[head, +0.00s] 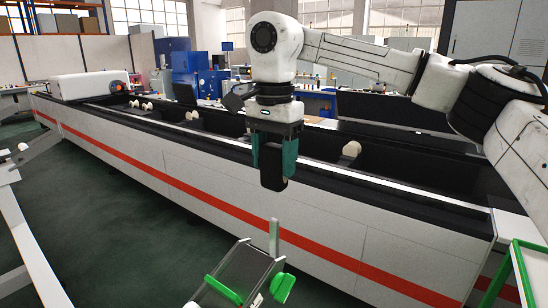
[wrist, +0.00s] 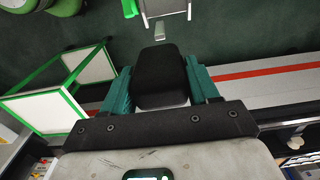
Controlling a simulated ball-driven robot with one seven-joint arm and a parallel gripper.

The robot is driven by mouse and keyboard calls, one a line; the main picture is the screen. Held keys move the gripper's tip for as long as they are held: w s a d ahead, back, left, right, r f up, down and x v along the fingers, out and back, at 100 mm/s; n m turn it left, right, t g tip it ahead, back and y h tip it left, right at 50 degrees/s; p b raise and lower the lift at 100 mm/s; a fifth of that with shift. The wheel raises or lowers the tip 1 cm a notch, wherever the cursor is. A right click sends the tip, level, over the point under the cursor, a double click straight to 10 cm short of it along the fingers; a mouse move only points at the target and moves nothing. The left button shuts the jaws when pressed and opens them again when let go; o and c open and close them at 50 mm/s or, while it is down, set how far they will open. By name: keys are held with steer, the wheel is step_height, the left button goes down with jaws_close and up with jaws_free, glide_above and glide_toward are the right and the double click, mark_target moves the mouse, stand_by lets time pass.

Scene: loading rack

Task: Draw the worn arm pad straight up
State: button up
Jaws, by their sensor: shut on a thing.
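My gripper (head: 274,165) is shut on a black block-shaped pad (head: 271,168), which I take for the worn arm pad. The teal fingers grip it from both sides, and it hangs upright in the air. In the wrist view the pad (wrist: 160,78) sits between the two teal fingers of my gripper (wrist: 161,90). Below it in the head view stands a bare grey metal post (head: 274,238). The pad is clear of the post, with a visible gap. The post's tip (wrist: 159,33) also shows just beyond the pad in the wrist view.
A grey rack arm with green clamps (head: 248,275) stands in front, below my gripper. The long white machine with a red stripe (head: 200,185) runs behind. A green-framed white panel (head: 530,270) stands at the right. Green floor (head: 110,215) lies open at the left.

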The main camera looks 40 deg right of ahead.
mark_target(274, 145)
steer(key=shift+r+p, duration=2.05)
steer(key=shift+r, duration=0.2)
